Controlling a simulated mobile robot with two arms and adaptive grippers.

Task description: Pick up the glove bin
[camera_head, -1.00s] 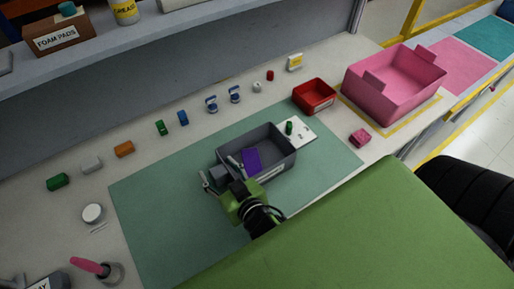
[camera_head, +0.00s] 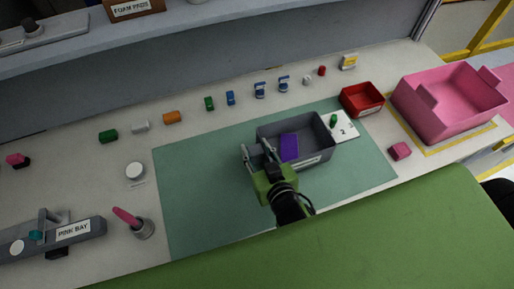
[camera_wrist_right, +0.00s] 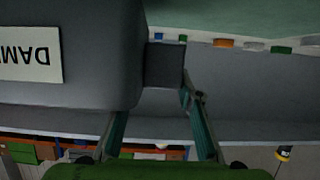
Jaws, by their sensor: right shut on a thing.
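A grey open bin (camera_head: 324,150) sits on the green mat, with a flat purple item (camera_head: 289,146) inside. In the right wrist view, the grey bin (camera_wrist_right: 95,88) fills the upper left. Its white label (camera_wrist_right: 30,52) is upside down and partly cut off, showing letters like "DAM". No label reading "glove" is legible. My right gripper (camera_head: 257,153) is at the bin's left end. It is shut on the small grey block-like tab (camera_wrist_right: 165,65) that sticks out from the bin. I cannot tell whether the bin is clear of the mat. My left gripper is not in view.
A white card with a green piece (camera_head: 334,121) lies close to the bin's right end. A red bin (camera_head: 362,99) and a large pink bin (camera_head: 447,105) stand farther right. Several small coloured blocks line the back. A grey "PINK BAY" fixture (camera_head: 70,235) is at left.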

